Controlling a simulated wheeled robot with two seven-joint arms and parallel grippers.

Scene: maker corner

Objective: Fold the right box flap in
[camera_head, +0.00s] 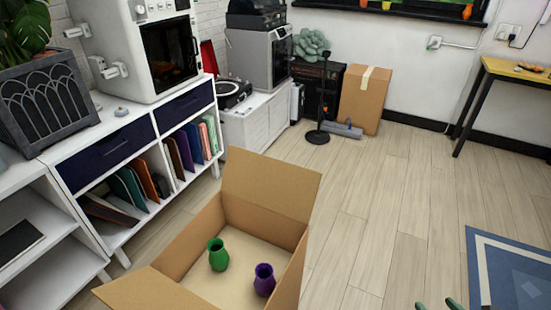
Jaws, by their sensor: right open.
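An open cardboard box (194,248) stands on the floor at the bottom centre. One flap (270,184) stands up and leans outward from its far edge. Another flap (145,291) spreads outward at the lower left, cut off by the picture edge. No separate flap shows along the box's right side wall. A green vase (218,257) and a purple vase (264,281) are inside the box. My right gripper (437,304) shows only its fingertips at the bottom edge. It is open, right of the box and apart from it. My left gripper is out of view.
White shelves (122,257) with folders line the left side. A closed, taped carton (364,99) and a dark stand (318,136) are at the back. The wooden floor between is clear.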

